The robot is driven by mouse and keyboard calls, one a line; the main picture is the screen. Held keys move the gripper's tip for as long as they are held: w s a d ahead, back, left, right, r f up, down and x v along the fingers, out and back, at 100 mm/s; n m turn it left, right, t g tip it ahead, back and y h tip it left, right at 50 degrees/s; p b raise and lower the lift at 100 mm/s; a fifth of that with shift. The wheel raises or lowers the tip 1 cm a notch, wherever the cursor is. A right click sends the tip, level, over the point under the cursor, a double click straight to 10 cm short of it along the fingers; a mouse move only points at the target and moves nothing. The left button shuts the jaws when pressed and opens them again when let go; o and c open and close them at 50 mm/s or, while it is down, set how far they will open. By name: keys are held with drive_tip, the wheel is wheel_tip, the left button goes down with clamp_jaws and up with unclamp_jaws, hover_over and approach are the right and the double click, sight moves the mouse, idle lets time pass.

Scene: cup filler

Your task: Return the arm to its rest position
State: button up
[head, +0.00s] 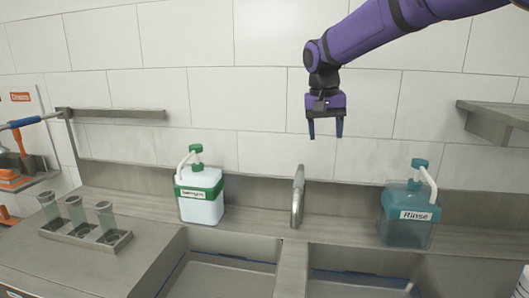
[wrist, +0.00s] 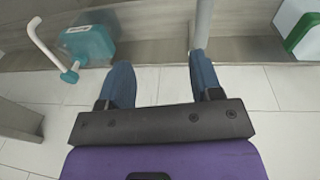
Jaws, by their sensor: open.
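My purple arm (head: 375,32) reaches in from the upper right in the head view. My gripper (head: 326,137) hangs fingers down in front of the tiled wall, above and a little right of the faucet. Its two dark fingers are apart with nothing between them. In the wrist view my gripper (wrist: 161,75) also shows two separate blue fingers and an empty gap. The gripper touches nothing that I can see.
A green-and-white pump bottle (head: 200,205) and a teal Rinse bottle (head: 408,220) flank the metal faucet (head: 297,196) behind two sink basins. A rack (head: 82,238) holds three clear cups at left. Shelves jut from the wall at left (head: 118,114) and right (head: 492,112).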

drive_tip(key=s+d+r+t+y, duration=0.1)
drive_tip(key=s+d+r, duration=0.1)
drive_tip(key=s+d, duration=0.5)
drive_tip(key=s+d+r+t, duration=0.1)
drive_tip(key=s+d+r, duration=0.2)
drive_tip(key=s, duration=0.8)
drive_tip(key=s+d+f+t, duration=0.1)
drive_tip(key=s+d+f, duration=0.1)
drive_tip(key=s, duration=0.6)
drive_tip(key=s+d+f+n+t, duration=0.1)
drive_tip(key=s+f, duration=0.3)
drive_tip(key=s, duration=0.5)
drive_tip(key=shift+d+f+n+t, duration=0.2)
drive_tip(key=shift+d+n+t, duration=0.1)
drive_tip(key=shift+d, duration=0.55)
